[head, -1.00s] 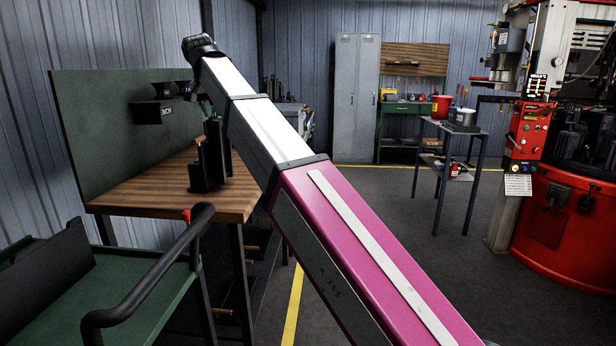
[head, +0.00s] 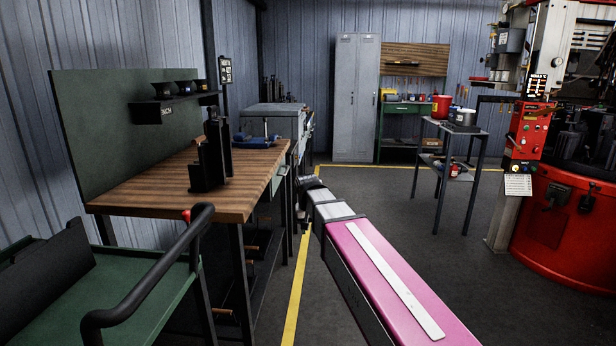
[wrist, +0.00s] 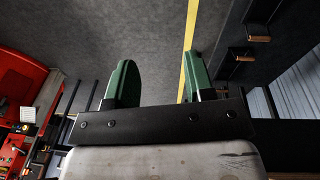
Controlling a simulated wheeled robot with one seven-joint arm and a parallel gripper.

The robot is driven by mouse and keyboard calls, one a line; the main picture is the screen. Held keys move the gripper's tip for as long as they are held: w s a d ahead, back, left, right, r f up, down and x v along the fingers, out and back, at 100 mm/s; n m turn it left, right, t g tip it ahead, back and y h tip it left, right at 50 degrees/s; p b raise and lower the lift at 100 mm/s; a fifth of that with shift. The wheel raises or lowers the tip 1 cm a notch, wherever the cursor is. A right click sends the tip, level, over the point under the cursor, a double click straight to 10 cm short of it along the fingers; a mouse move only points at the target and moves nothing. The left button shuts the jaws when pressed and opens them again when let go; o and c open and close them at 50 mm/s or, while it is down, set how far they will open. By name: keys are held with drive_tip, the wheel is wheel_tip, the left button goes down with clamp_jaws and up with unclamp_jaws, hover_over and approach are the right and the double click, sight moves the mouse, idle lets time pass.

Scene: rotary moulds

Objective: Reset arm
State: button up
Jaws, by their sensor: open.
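My arm (head: 390,270) shows in the head view as a pink and white link, reaching forward over the floor to the right of the wooden workbench. Its far end is near the bench's right side. My gripper (wrist: 155,80) shows in the wrist view with two green fingers set wide apart. Nothing is between them. Grey floor and a yellow line lie beyond the fingers. The gripper itself cannot be made out in the head view.
The workbench (head: 200,210) stands at left with a black stand (head: 208,160) on it. A green cart (head: 130,300) is at front left. A red machine (head: 550,220) stands at right, with a small metal table (head: 450,128) beside it. The middle floor is clear.

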drive_tip(key=s+d+f+g+y, duration=0.1)
drive_tip(key=s+d+f, duration=1.4)
drive_tip(key=f, duration=0.5)
drive_tip(key=d, duration=0.2)
drive_tip(key=shift+s+d, duration=0.15)
drive_tip(key=shift+d, duration=0.2)
